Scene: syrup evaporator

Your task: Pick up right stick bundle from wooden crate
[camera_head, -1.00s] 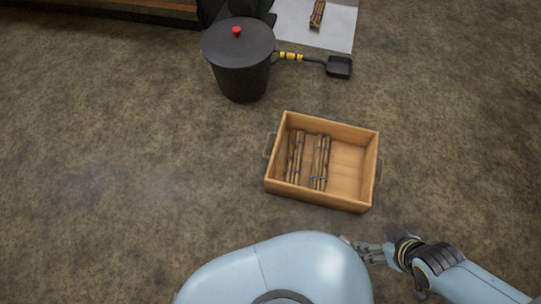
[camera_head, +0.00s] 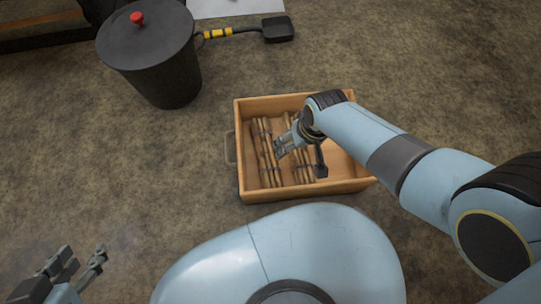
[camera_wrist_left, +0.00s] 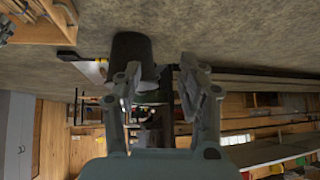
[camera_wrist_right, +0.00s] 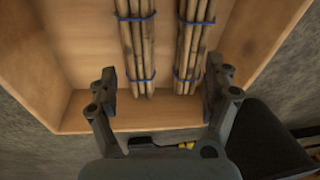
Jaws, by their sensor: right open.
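The wooden crate (camera_head: 241,178) holds two stick bundles lying side by side. The left bundle (camera_head: 266,155) and the right bundle (camera_head: 300,174) are bound with blue ties. My right gripper (camera_head: 300,158) is open over the crate and partly hides the right bundle. In the right wrist view the picture is turned around: the right bundle (camera_wrist_right: 136,45) is at left and the left bundle (camera_wrist_right: 193,45) at right. Both lie across the gap between the open fingers (camera_wrist_right: 160,95), which appear apart from them. My left gripper (camera_head: 82,268) is open and empty, away from the crate.
A black lidded bucket (camera_head: 158,60) with a red knob stands beyond the crate to the left. A white sheet (camera_head: 225,8) shows at the top. The crate's right part is bare; the floor left of it is clear.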

